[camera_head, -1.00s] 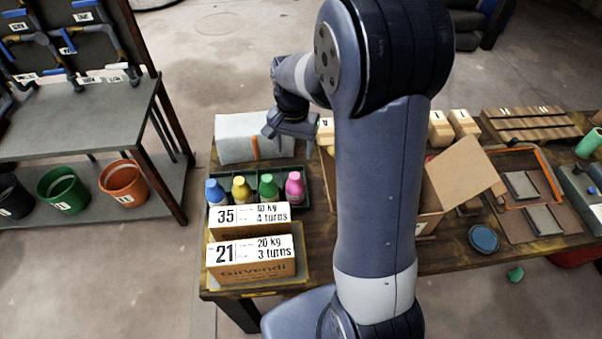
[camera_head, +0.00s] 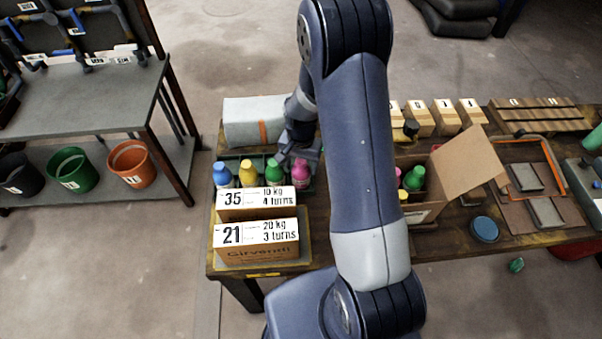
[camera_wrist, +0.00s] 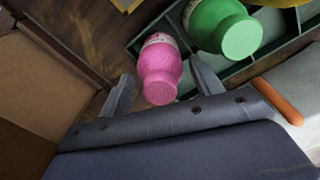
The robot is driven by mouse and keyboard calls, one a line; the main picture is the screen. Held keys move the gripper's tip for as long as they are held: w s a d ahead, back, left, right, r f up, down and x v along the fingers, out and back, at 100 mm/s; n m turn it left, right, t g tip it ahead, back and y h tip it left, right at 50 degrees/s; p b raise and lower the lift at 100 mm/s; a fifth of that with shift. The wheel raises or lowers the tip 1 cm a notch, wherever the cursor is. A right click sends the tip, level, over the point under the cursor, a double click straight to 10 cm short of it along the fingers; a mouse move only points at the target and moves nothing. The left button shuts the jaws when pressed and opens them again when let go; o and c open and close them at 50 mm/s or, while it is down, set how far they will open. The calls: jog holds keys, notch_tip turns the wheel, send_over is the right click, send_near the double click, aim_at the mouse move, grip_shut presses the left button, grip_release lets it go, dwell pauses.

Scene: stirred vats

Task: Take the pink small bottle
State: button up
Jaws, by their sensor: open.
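The pink small bottle (camera_head: 302,173) stands at the right end of a row of bottles in a dark green divided tray (camera_head: 233,159). In the wrist view the pink bottle (camera_wrist: 160,66) lies between the two open fingers of my gripper (camera_wrist: 163,90), its cap end toward the palm. I cannot tell whether either finger touches it. In the head view my gripper (camera_head: 298,152) is just behind the pink bottle, partly hidden by it and by my arm. A green bottle (camera_head: 274,173) is beside the pink one, also in the wrist view (camera_wrist: 225,26).
Yellow (camera_head: 246,174) and blue (camera_head: 222,175) bottles stand further left. Labelled cartons (camera_head: 256,240) stand in front of the tray. A grey-white case (camera_head: 254,121) with an orange strip is behind it.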

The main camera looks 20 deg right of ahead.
jog(key=shift+f, duration=0.9)
jog(key=shift+c, duration=0.4)
jog(key=c, duration=0.8)
jog(key=shift+r, duration=0.1)
jog(key=shift+c, duration=0.2)
